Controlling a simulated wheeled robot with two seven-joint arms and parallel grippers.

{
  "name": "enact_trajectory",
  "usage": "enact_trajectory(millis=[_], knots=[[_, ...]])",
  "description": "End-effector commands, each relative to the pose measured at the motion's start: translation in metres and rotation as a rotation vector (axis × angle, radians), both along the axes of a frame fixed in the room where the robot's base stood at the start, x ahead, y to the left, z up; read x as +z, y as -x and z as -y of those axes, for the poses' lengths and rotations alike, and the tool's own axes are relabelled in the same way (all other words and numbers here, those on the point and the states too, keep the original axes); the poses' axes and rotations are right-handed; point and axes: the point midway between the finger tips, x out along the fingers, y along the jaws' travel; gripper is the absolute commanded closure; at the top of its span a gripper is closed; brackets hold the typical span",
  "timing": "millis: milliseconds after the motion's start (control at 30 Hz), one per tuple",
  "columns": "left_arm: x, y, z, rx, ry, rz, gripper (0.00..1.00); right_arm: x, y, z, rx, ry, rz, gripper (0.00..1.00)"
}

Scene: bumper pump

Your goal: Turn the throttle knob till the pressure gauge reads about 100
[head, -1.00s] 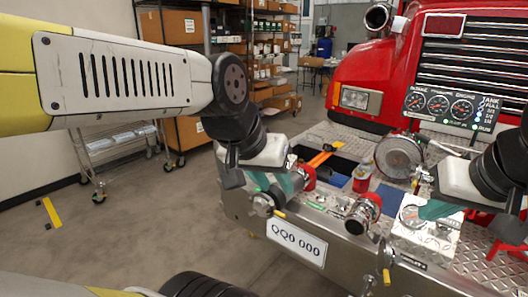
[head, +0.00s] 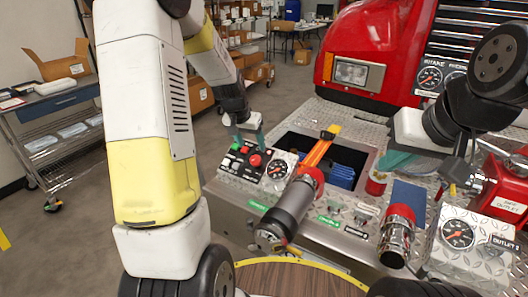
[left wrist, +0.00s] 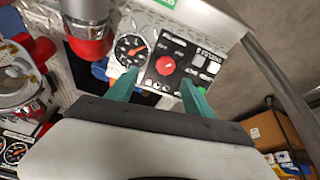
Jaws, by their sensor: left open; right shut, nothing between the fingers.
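The red throttle knob (head: 256,160) sits on a black control panel (head: 233,167) at the bumper's left end; it also shows in the left wrist view (left wrist: 165,66). A round gauge (head: 277,170) with a red needle stands beside the panel, and the left wrist view also shows it (left wrist: 130,49); its figures are too small to read. My left gripper (head: 250,143) is open over the panel. In the left wrist view its teal fingers (left wrist: 158,82) point at the panel either side of the knob, with no visible contact. My right gripper (head: 394,161) is shut and empty above the bumper's right part.
Another gauge (head: 458,234) is at the right. A wooden round top (head: 290,278) is in front.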

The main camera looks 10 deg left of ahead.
Motion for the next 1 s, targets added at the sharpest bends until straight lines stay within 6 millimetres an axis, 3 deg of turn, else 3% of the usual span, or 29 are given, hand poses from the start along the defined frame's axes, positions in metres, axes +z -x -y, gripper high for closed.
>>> enact_trajectory(millis=[100, 633, 1000], knots=[[-0.024, -0.013, -0.004, -0.006, -0.005, -0.011, 0.4, 0.0, 0.0, 0.0, 0.0, 0.0, 0.0, 1.0], [-0.092, -0.04, 0.001, -0.011, -0.008, -0.016, 0.4, 0.0, 0.0, 0.0, 0.0, 0.0, 0.0, 1.0], [-0.104, -0.045, 0.003, -0.009, -0.008, -0.013, 0.4, 0.0, 0.0, 0.0, 0.0, 0.0, 0.0, 1.0]])
